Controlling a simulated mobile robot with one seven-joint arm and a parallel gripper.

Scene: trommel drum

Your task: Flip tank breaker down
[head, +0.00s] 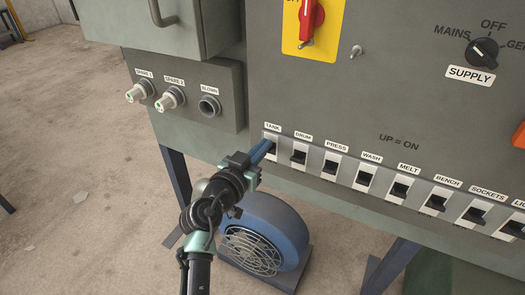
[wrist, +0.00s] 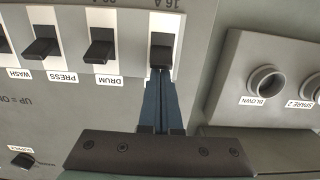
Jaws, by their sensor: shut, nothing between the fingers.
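The tank breaker (head: 273,148) is the leftmost switch in the row along the bottom of the grey panel, under the TANK label (head: 272,127). In the upside-down wrist view its dark lever (wrist: 162,56) stands out from a white plate. I cannot tell surely whether the lever is up or down. My gripper (head: 266,148) is shut and empty, its blue fingers pointing at this breaker. In the wrist view the fingertips (wrist: 160,82) are right at the lever's label-side end and seem to touch it. The fingers hide the TANK label there.
The drum breaker (head: 299,157) sits close beside it, then the press breaker (head: 331,166) and several more. A small box with a blown socket (head: 209,106) and spare plugs (head: 172,98) juts out at left. A blue blower (head: 268,235) stands on the floor below.

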